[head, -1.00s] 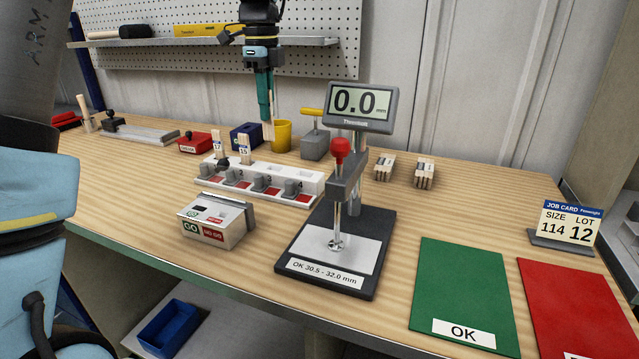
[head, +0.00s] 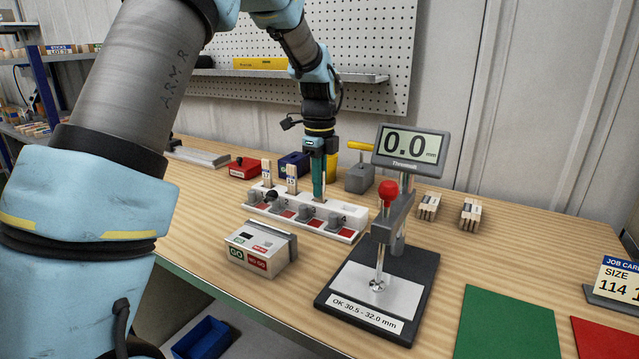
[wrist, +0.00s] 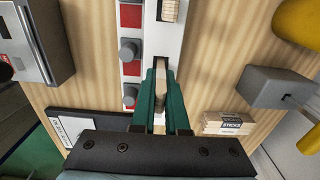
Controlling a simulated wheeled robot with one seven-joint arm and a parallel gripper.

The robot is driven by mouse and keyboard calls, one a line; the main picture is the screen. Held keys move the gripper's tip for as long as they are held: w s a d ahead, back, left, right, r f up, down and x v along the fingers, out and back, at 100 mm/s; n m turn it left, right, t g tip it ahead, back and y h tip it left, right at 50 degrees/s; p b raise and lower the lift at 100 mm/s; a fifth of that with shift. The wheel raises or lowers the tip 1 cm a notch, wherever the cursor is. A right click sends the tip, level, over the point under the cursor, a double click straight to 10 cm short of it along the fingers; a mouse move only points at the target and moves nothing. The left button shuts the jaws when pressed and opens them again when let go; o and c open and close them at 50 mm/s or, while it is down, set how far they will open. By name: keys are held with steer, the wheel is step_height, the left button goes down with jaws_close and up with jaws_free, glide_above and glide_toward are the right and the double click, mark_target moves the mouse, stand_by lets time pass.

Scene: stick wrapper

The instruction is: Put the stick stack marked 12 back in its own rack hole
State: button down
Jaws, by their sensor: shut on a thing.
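My gripper (head: 319,192) is shut on a pale wooden stick stack and points down at the right half of the white rack (head: 352,213). In the wrist view the stack (wrist: 160,90) shows as a pale strip between the green fingers (wrist: 160,98); its mark cannot be read. A dark slot of the rack (wrist: 162,62) shows just beyond the fingers. The stack's lower end is hidden, so I cannot tell whether it is in a hole. Two other tagged stacks stand upright in the rack's left holes, the left one (head: 267,171) and the right one (head: 292,178).
A measuring stand (head: 382,240) stands in front, right of the rack. A GO/NO GO box (head: 260,248) lies in front of it. A grey block with a yellow handle (head: 360,178) and a yellow cup (head: 332,170) are behind. Two stick bundles (head: 428,206) (head: 470,213) lie to the right.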

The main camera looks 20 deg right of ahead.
steer(key=shift+f, duration=0.2)
steer(key=c, duration=0.9)
jaws_free()
steer(key=shift+r, duration=0.1)
step_height(320, 180, up, 12)
steer(key=shift+r+b, duration=0.15)
steer(key=shift+b, duration=0.55)
